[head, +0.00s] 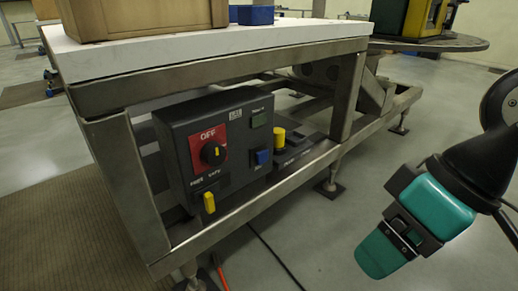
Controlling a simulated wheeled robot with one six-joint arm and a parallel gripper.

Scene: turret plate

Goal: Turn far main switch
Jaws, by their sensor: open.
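A dark control box (182,170) is mounted low in the metal frame under the table. On its face is a red plate marked OFF with a black rotary switch (213,153), its pointer showing yellow. A small yellow switch (209,202) sits below it. A yellow knob (279,138) stands on a second dark unit further back to the right. I cannot tell which of these is the far main switch. My teal and black gripper (392,244) is open at the lower right, over the floor, well apart from the box and knobs.
The white tabletop (200,52) overhangs the box, with a brown case (130,18) and a blue box (255,15) on it. The frame's lower rail (250,200) and legs lie in front. Cables (275,258) cross the floor. Floor between gripper and frame is free.

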